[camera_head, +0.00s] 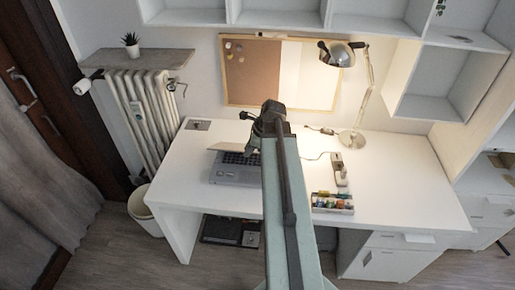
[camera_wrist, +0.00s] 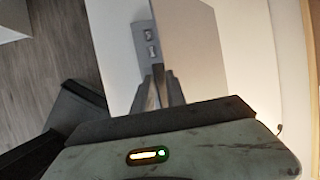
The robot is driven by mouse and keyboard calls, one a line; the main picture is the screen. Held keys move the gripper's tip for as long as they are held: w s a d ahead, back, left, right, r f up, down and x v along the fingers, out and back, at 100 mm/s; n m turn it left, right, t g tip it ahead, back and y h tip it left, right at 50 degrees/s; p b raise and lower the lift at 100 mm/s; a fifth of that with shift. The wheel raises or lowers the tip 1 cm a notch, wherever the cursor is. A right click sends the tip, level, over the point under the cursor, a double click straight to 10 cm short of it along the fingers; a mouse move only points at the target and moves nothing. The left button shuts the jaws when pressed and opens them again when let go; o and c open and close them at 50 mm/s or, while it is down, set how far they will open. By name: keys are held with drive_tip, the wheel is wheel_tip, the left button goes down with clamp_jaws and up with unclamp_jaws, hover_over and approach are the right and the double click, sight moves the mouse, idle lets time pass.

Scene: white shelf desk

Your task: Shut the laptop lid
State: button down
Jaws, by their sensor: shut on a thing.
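The grey laptop (camera_head: 237,173) sits on the left part of the white desk with its keyboard partly showing. Its lid (camera_head: 226,147) is partly open, tilted over the back of the keyboard, and my arm hides its right part. My gripper (camera_head: 251,144) is at the lid's right side. In the wrist view, the lid (camera_wrist: 190,45) is a grey panel reaching down to the fingertips, with the laptop base's side and ports (camera_wrist: 147,47) beside it. My gripper (camera_wrist: 162,76) is shut on the lid's edge; the exact contact is partly hidden.
On the white desk (camera_head: 400,190), right of my arm, are a tray of small colourful jars (camera_head: 332,203), a small pale item (camera_head: 339,172) and a desk lamp (camera_head: 353,140). A corkboard (camera_head: 255,75) hangs behind. Shelves (camera_head: 440,85) overhang the right side. The desk's right part is clear.

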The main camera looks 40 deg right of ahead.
drive_tip(key=shift+s+a+f+b, duration=0.3)
drive_tip(key=shift+s+a+f, duration=0.1)
drive_tip(key=shift+f, duration=0.2)
drive_tip(key=shift+d, duration=0.2)
drive_tip(key=c, duration=1.6)
unclamp_jaws()
drive_tip(key=p+v, duration=0.7)
drive_tip(key=v, duration=0.1)
drive_tip(key=shift+a+f, duration=0.1)
